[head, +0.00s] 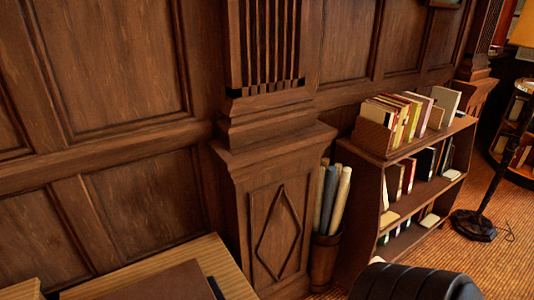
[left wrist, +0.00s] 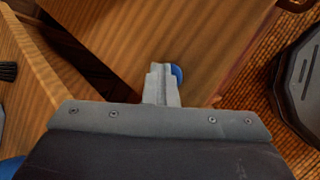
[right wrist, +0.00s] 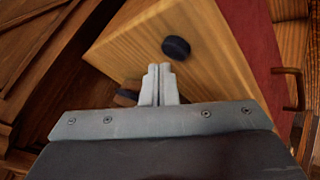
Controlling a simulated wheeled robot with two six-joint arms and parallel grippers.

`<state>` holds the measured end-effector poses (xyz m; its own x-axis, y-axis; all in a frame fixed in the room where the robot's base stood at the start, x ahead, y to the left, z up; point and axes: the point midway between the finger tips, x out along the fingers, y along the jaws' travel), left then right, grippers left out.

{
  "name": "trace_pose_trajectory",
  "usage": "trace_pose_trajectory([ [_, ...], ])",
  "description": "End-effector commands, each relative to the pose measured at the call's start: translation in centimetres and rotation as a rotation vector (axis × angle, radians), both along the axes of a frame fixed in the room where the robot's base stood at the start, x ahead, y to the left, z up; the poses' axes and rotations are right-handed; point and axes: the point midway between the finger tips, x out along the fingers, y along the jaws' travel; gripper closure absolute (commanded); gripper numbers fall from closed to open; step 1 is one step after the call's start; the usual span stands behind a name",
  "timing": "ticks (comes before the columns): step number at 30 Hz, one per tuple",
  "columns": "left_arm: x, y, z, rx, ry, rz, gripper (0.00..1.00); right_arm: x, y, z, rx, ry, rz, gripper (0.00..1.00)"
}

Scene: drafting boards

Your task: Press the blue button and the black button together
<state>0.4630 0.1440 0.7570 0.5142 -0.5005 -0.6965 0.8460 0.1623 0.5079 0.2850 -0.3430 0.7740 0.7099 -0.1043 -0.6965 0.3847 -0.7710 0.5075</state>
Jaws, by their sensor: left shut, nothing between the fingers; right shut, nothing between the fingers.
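In the left wrist view my left gripper (left wrist: 163,72) is shut and empty. A blue button (left wrist: 178,73) shows just right of its fingertips, partly hidden behind them, on a brown wooden surface. I cannot tell whether the fingertips touch it. In the right wrist view my right gripper (right wrist: 157,70) is shut and empty. A round black button (right wrist: 176,47) sits on a pale wooden board, just beyond and right of the fingertips, with a small gap in the picture. The head view shows neither gripper and neither button.
A dark round piece (right wrist: 127,96) is partly hidden left of the right fingers. A red strip (right wrist: 250,45) and a brown handle (right wrist: 291,90) lie to the right. The head view shows a panelled wall, a bookshelf (head: 372,215), a black chair back (head: 415,283) and a floor lamp.

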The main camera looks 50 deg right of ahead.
Motion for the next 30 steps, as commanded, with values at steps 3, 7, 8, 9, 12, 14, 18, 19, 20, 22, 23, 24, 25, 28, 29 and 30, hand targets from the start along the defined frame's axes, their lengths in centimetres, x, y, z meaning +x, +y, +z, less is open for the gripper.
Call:
trace_pose_trajectory([
  [3, -0.13, 0.03, -0.16, 0.001, 0.004, -0.001, 1.0, 0.01, 0.02, -0.49, 0.001, 0.001, -0.001, 1.0],
  [7, -0.12, 0.03, -0.16, 0.001, 0.004, -0.001, 1.0, 0.06, 0.02, -0.62, 0.0, -0.001, 0.001, 1.0],
  [8, -0.12, 0.03, -0.16, 0.001, 0.004, -0.001, 1.0, 0.06, 0.02, -0.62, 0.0, -0.001, 0.0, 1.0],
  [9, -0.12, 0.03, -0.16, 0.001, 0.004, -0.001, 1.0, 0.05, 0.02, -0.61, 0.0, -0.001, 0.001, 1.0],
  [12, -0.12, 0.03, -0.16, 0.001, 0.004, -0.001, 1.0, 0.05, 0.02, -0.61, 0.001, -0.001, 0.0, 1.0],
  [14, -0.12, 0.03, -0.16, 0.001, 0.004, -0.001, 1.0, 0.04, 0.02, -0.62, 0.001, -0.001, 0.0, 1.0],
  [18, -0.12, 0.03, -0.16, 0.001, 0.004, -0.001, 1.0, 0.04, 0.03, -0.7, 0.001, -0.001, 0.0, 1.0],
  [19, -0.12, 0.03, -0.16, 0.001, 0.004, -0.001, 1.0, 0.04, 0.03, -0.73, 0.001, -0.001, 0.0, 1.0],
  [20, -0.12, 0.03, -0.16, 0.001, 0.004, -0.001, 1.0, 0.05, 0.03, -0.76, 0.001, -0.001, 0.0, 1.0],
  [22, -0.12, 0.03, -0.16, 0.001, 0.004, -0.001, 1.0, 0.05, 0.03, -0.84, 0.001, -0.001, 0.0, 1.0],
  [23, -0.13, 0.03, -0.16, 0.001, 0.004, -0.001, 1.0, 0.05, 0.03, -0.88, 0.001, -0.001, 0.0, 1.0],
  [24, -0.13, 0.03, -0.16, 0.001, 0.004, -0.001, 1.0, 0.04, 0.03, -0.94, 0.001, 0.0, -0.001, 1.0],
  [25, -0.13, 0.03, -0.16, 0.001, 0.004, -0.001, 1.0, 0.05, 0.03, -0.98, 0.001, 0.0, -0.001, 1.0],
  [28, -0.13, 0.03, -0.16, 0.001, 0.004, -0.001, 1.0, 0.04, 0.02, -1.12, 0.001, 0.0, -0.001, 1.0],
  [29, -0.13, 0.03, -0.16, 0.001, 0.004, -0.001, 1.0, 0.04, 0.02, -1.16, 0.001, 0.0, -0.001, 1.0],
  [30, -0.13, 0.03, -0.16, 0.001, 0.004, -0.001, 1.0, 0.03, 0.02, -1.21, 0.001, 0.001, 0.0, 1.0],
])
